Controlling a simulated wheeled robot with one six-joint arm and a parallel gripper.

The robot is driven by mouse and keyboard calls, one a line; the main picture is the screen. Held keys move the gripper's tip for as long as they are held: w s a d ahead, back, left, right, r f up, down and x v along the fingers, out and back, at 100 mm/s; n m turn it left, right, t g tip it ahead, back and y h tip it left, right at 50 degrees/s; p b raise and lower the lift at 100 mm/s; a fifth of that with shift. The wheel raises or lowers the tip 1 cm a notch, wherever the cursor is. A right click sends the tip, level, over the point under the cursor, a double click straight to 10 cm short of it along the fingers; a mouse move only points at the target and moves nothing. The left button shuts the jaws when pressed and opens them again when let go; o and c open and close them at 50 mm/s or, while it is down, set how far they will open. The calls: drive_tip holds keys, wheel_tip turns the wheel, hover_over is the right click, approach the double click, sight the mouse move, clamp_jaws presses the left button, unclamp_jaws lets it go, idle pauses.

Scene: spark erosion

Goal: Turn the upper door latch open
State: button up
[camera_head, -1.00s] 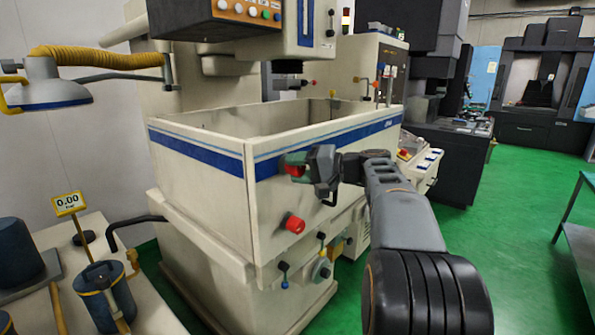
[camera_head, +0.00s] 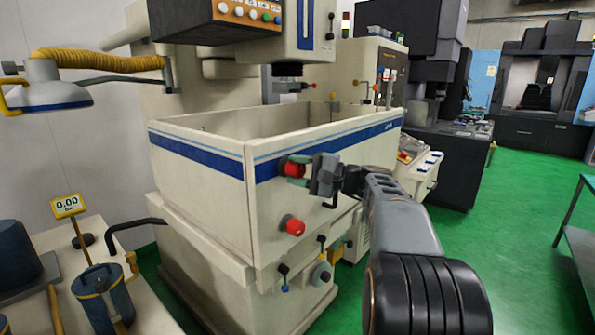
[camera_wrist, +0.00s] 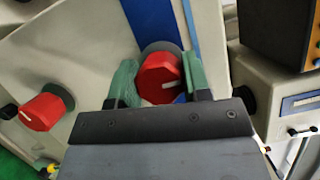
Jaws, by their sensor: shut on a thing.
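The upper door latch is a red knob (camera_head: 292,169) on the blue stripe at the near corner of the cream machine tank (camera_head: 205,170). In the wrist view the same upper latch (camera_wrist: 160,79) sits between the two green fingers of my gripper (camera_wrist: 158,76), which is shut on it. A white mark on the knob's face points to the right in that view. In the head view my gripper (camera_head: 297,170) reaches the knob from the right. A second red knob, the lower latch (camera_head: 292,226), sits below; it also shows in the wrist view (camera_wrist: 40,110).
Small valves with levers (camera_head: 283,272) sit low on the machine front. A bench with a blue canister (camera_head: 103,297) stands at lower left. A green-edged table (camera_head: 578,235) is at the right. Green floor (camera_head: 490,240) is open between.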

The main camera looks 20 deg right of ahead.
idle(0.3)
drive_tip(key=o, duration=0.9)
drive_tip(key=b+v, duration=0.2)
drive_tip(key=v, duration=1.2)
drive_tip(key=shift+a, duration=0.1)
